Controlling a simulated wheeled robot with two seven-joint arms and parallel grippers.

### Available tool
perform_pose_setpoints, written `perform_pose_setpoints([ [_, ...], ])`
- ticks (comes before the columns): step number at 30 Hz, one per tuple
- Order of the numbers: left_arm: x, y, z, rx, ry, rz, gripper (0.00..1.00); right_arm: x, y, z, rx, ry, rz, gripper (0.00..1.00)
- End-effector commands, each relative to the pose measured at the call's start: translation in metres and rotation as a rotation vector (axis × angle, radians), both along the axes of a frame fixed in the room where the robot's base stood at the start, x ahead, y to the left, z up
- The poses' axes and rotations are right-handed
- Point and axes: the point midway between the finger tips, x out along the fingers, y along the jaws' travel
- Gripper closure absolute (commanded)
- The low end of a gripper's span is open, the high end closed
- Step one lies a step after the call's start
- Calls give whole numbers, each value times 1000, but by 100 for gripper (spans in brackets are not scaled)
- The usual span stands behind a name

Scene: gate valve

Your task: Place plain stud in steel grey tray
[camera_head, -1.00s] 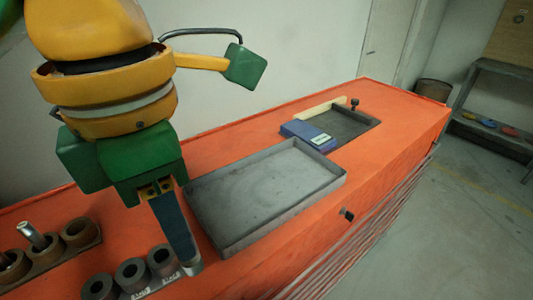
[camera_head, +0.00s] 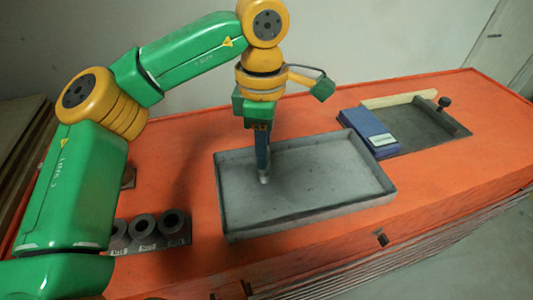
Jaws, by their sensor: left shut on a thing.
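The steel grey tray (camera_head: 335,205) is a shallow rectangular tray on the orange bench, and its visible floor is bare. My left gripper (camera_head: 263,168) points down over the left part of the tray. It is shut on the plain stud (camera_head: 265,179), of which only a small pale metal end shows below the fingertips. The fingers hide the rest. I cannot tell whether the stud touches the tray floor. My right gripper is not in view.
A row of labelled round holders (camera_head: 146,229) stands left of the tray, partly behind my left arm. A blue box (camera_head: 369,131) and a dark plate with a wooden strip (camera_head: 400,100) lie to the right. The orange bench (camera_head: 460,165) is clear at right.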

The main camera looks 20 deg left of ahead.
Motion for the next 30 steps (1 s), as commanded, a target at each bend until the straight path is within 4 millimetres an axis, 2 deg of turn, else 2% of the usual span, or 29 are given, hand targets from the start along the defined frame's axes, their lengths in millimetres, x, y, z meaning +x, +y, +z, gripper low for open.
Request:
perform_pose_setpoints([
  [1, 6, 0, -5, 2, 3, 0, 100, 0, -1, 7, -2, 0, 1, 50],
  [3, 5, 1, -23, 3, 2, -1, 100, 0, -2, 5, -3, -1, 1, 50],
  [6, 5, 0, -35, 0, -1, 0, 100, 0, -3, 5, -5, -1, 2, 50],
  [16, 5, 0, -40, -1, -2, 1, 100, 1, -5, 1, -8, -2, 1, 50],
  [17, 5, 0, -40, -1, -1, 1, 69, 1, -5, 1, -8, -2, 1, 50],
  [20, 5, 0, -39, -1, -1, 1, 42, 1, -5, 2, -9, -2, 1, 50],
  [28, 5, 0, -38, -1, -1, 1, 42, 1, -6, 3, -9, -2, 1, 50],
  [30, 5, 0, -33, -1, -2, 1, 42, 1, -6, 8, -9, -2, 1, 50],
])
